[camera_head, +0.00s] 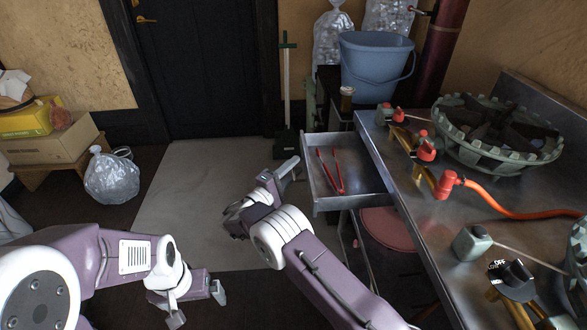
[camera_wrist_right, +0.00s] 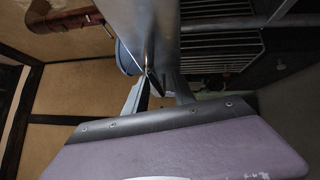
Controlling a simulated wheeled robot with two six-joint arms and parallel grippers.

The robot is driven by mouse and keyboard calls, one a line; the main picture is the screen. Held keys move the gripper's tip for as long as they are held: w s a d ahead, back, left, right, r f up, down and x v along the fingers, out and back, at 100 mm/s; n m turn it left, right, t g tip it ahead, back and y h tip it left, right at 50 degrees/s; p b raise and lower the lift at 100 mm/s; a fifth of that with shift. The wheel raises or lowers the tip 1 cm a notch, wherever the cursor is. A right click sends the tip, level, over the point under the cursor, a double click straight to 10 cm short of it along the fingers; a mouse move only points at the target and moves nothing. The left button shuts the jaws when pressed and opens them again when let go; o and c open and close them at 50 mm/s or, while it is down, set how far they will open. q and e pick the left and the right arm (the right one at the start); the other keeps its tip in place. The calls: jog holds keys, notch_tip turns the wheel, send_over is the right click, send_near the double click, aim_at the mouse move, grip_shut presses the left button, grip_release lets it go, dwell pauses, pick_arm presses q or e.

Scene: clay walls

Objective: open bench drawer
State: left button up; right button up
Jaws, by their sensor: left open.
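The bench drawer (camera_head: 345,200) is a shallow metal tray pulled out to the left from under the metal bench (camera_head: 410,200). Red tongs (camera_head: 338,183) lie in it. My right gripper (camera_head: 281,175) is at the drawer's left, front side, with its fingertips close to the front panel. In the right wrist view, its fingers (camera_wrist_right: 158,88) sit apart beside a grey metal panel (camera_wrist_right: 145,35); whether they grip the handle is hard to tell. My left gripper (camera_head: 197,306) is open and empty, low over the floor at the bottom left.
Burner rings (camera_head: 498,135), red valves and an orange hose (camera_head: 510,212) crowd the bench top. A blue bucket (camera_head: 375,65) stands behind it. A red round stool seat (camera_head: 388,228) is below the drawer. The pale floor mat (camera_head: 190,195) is clear.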

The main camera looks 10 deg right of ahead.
jog(key=p+v, duration=0.2)
jog(key=v, duration=0.7)
dwell(0.4)
